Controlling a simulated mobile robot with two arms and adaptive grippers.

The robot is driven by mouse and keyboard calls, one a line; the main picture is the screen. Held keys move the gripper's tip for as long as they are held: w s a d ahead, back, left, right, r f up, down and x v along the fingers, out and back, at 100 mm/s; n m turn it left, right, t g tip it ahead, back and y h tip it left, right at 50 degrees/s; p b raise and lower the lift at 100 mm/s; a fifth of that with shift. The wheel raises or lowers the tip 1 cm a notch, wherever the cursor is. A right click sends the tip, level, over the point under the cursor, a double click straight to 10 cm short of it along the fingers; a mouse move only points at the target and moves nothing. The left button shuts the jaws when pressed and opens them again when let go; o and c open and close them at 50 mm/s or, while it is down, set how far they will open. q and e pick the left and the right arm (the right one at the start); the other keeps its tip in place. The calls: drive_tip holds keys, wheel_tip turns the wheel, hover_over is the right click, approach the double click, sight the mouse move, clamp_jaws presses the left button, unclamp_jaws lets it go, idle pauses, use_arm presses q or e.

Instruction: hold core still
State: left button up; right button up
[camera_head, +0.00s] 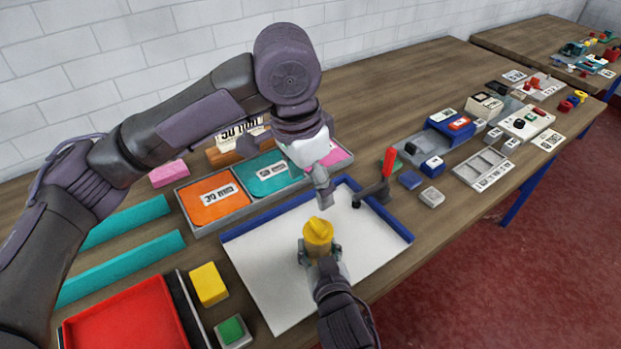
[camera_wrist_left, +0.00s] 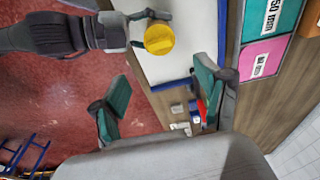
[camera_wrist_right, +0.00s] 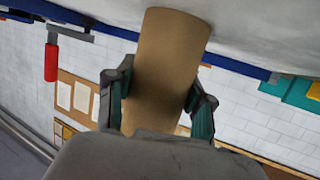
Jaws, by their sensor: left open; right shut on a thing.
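The core is a tan cylinder (camera_wrist_right: 168,60) in the right wrist view, standing on the white board (camera_head: 265,275). My right gripper (camera_head: 319,254) has its fingers on both sides of the core, shut on it. A yellow piece (camera_head: 318,232) sits on top of the core and hides most of it in the head view; it also shows in the left wrist view (camera_wrist_left: 159,39). My left gripper (camera_head: 322,188) is open and empty above the board, beyond the yellow piece. Its two green-padded fingers are wide apart in the left wrist view (camera_wrist_left: 160,92).
A clamp with a red handle (camera_head: 388,163) stands at the board's blue edge. An orange tray (camera_head: 213,203) and a teal tray (camera_head: 268,177) lie behind the board. A yellow block (camera_head: 208,284), a green-topped block (camera_head: 232,330) and a red tray (camera_head: 125,315) lie at the left.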

sight(318, 224)
use_arm(q)
drive_tip(key=f, duration=0.4)
drive_tip(key=d+f, duration=0.1)
drive_tip(key=f, duration=0.2)
drive_tip(key=w+f, duration=0.1)
drive_tip(key=f, duration=0.3)
drive_tip(key=shift+d+f, duration=0.2)
drive_tip(key=shift+f, duration=0.15)
drive_tip(key=c, duration=1.3)
drive_tip(key=shift+r, duration=0.1)
drive_tip(key=shift+r, duration=4.2)
